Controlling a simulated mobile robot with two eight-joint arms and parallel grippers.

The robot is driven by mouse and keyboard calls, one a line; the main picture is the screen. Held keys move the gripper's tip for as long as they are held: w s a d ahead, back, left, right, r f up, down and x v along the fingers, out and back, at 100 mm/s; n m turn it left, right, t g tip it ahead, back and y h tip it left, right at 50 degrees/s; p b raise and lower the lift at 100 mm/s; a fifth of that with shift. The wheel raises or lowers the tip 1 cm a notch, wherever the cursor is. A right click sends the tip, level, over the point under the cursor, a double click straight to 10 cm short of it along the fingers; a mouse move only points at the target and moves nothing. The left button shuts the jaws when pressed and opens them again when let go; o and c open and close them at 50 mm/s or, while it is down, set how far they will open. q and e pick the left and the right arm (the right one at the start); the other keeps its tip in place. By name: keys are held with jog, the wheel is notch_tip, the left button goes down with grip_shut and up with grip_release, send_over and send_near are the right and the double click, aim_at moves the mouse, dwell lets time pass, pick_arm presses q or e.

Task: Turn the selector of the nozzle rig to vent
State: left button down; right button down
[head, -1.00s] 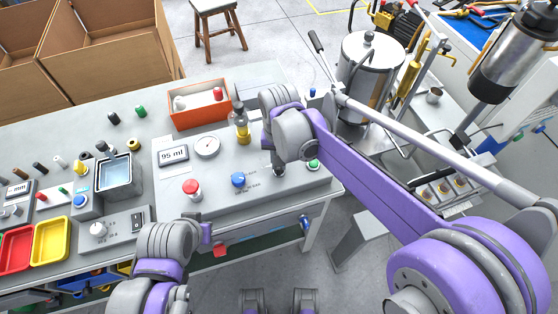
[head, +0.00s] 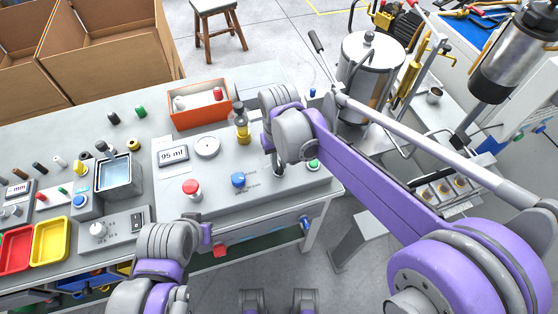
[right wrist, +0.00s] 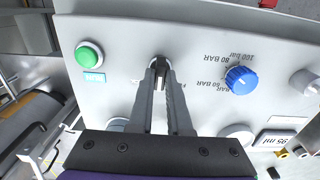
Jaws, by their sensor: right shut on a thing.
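The nozzle rig (head: 215,205) is a grey sloped panel at the right end of the bench. My right gripper (right wrist: 160,72) is shut on a small knob that looks like the selector (right wrist: 158,63). The fingers cover most of the knob and the lettering beside it, so its setting cannot be read. In the head view my right gripper (head: 279,172) reaches down onto the panel between the blue knob (head: 238,180) and the green button (head: 313,164). My left arm hangs low in front of the bench, and its fingers cannot be made out.
The panel also carries a red button (head: 191,187), a display (head: 173,155) reading 95 ml and a round gauge (head: 207,147). A bottle (head: 242,128) stands behind the gripper, near an orange box (head: 199,113). A steel tank (head: 366,75) stands at the right.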

aim_at(279, 165)
jog(key=c, duration=0.9)
grip_release()
jog(key=shift+o, duration=0.2)
notch_tip(279, 165, up, 11)
jog(key=shift+p, duration=0.45)
jog(key=shift+f, duration=0.1)
